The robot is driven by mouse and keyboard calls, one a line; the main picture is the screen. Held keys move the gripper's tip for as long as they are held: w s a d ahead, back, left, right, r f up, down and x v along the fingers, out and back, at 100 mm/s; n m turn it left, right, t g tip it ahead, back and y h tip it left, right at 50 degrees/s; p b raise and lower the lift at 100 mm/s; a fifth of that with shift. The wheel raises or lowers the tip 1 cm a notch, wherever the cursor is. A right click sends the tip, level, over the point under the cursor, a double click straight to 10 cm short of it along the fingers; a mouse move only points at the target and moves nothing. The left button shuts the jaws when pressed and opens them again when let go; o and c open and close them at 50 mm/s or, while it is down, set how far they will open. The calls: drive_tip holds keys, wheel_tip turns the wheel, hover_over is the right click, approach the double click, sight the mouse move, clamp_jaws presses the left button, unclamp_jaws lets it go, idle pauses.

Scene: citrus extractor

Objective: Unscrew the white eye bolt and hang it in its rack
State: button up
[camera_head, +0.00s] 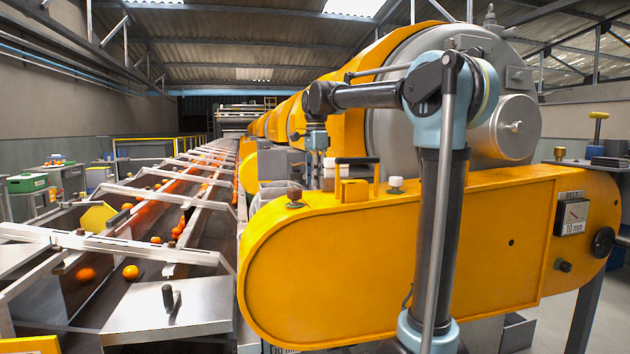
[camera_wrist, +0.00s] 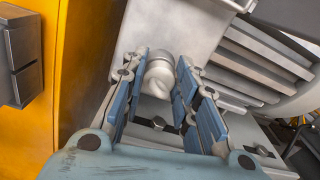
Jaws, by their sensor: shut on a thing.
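In the wrist view, my gripper (camera_wrist: 165,85) is closed around a smooth white rounded piece, the white eye bolt (camera_wrist: 160,78), which sits between the blue finger pads. Its eye and thread cannot be made out. In the head view, my gripper (camera_head: 316,150) points down behind the top edge of the yellow guard, left of the arm's upright. What it holds is too small to tell there. I cannot tell whether the bolt is still in its thread. I cannot clearly identify the rack in either view.
The yellow guard (camera_head: 390,265) fills the foreground. The fruit conveyor (camera_head: 170,225) runs at left. In the wrist view, grey slats (camera_wrist: 255,60) lie right of the fingers.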

drive_tip(key=shift+n, duration=0.8)
drive_tip(key=shift+n, duration=0.9)
drive_tip(key=shift+n, duration=0.8)
